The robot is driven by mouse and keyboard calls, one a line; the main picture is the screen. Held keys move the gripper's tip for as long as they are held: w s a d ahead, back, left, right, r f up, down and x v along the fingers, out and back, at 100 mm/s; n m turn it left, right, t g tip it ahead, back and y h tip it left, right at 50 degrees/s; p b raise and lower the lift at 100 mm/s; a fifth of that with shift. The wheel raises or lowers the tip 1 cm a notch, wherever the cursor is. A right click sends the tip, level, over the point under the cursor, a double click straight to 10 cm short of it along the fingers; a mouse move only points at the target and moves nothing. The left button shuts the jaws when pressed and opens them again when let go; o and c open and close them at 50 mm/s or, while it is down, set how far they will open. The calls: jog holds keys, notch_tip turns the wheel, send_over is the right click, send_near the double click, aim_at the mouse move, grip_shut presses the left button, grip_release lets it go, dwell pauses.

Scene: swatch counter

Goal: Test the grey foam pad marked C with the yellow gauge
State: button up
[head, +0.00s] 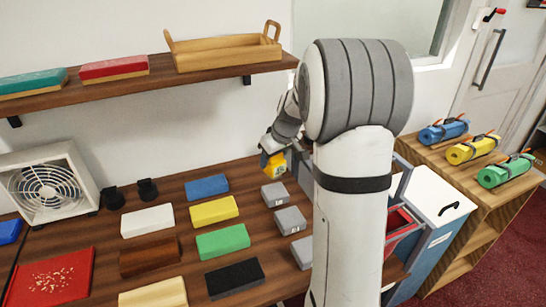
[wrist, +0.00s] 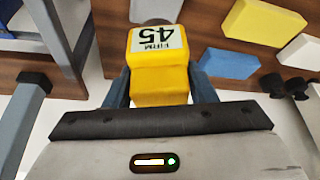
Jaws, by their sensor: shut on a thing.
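The yellow gauge (wrist: 160,85) is in my gripper (wrist: 158,92), between its two blue fingers. Its white label reads "FIRM 45" in the wrist view. In the head view the gauge (head: 273,165) is at the back of the counter, behind the nearest row of grey pads. It appears held above the surface; whether it touches anything I cannot tell. Three grey foam pads lie in a column: a back one (head: 274,194), a middle one (head: 290,219) and a front one (head: 302,252), partly hidden by my arm. Their small markings are too small to read, so I cannot tell which is C.
Blue (head: 206,187), yellow (head: 214,210), green (head: 223,241) and black (head: 234,278) blocks lie left of the grey pads. A shelf (head: 150,89) with a wooden tray (head: 226,54) hangs above. A fan (head: 47,187) stands at left.

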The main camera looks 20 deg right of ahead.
aim_at(274, 175)
jog(key=shift+s+f+b, duration=0.15)
jog(key=shift+f+b, duration=2.35)
jog(key=shift+f, duration=0.35)
jog(key=shift+f+b, duration=0.6)
jog(key=shift+b, duration=0.15)
dwell(0.3)
jog(key=shift+r, duration=0.1)
jog(key=shift+r+p, duration=2.05)
jog(key=shift+r, duration=1.5)
